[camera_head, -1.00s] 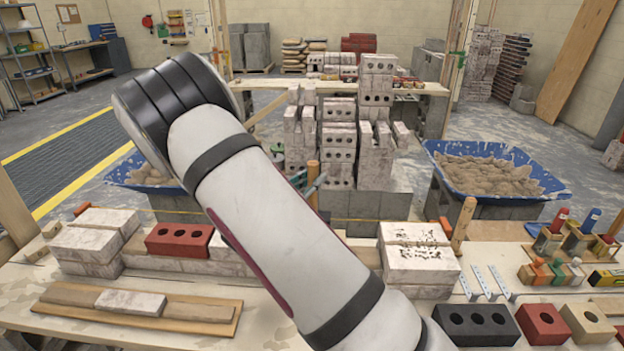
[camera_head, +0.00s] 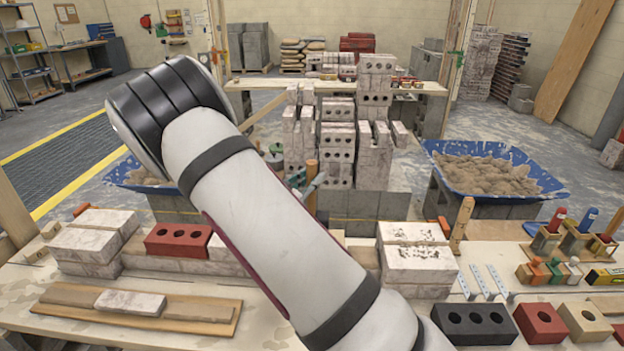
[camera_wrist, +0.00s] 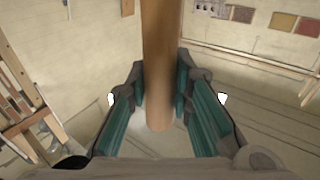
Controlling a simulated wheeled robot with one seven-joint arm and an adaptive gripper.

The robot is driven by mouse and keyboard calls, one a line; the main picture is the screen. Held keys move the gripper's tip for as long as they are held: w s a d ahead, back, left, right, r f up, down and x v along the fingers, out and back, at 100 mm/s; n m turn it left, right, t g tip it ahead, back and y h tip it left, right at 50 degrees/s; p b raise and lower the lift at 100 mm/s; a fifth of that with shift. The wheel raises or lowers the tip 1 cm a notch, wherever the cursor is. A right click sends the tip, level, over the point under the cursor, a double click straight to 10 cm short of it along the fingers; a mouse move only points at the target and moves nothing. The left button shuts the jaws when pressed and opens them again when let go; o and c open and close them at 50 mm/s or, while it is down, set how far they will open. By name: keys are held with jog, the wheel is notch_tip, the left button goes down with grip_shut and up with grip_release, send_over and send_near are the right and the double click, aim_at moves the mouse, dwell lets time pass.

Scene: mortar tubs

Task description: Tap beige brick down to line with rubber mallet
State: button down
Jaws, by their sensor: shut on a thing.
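In the wrist view my gripper (camera_wrist: 160,88) is shut around a brown wooden handle (camera_wrist: 160,45), which stands between its two teal-padded fingers. I take it for the mallet's handle; the mallet head does not show. A beige brick with holes (camera_head: 583,322) lies at the front right of the table. The low brick course has a red brick (camera_head: 178,240) on top at the left, and my arm hides its middle. A thin yellow line (camera_head: 365,220) shows behind the course.
A white brick stack (camera_head: 418,262) ends the course on the right. Black (camera_head: 475,325) and red (camera_head: 541,325) bricks lie at the front right. Tool holders (camera_head: 575,240) stand behind them. A plank with brick pieces (camera_head: 140,305) lies front left. Blue mortar tubs (camera_head: 490,172) stand behind.

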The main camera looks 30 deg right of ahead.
jog(key=shift+f+p, duration=0.15)
jog(key=shift+p, duration=0.2)
jog(key=shift+f, duration=0.15)
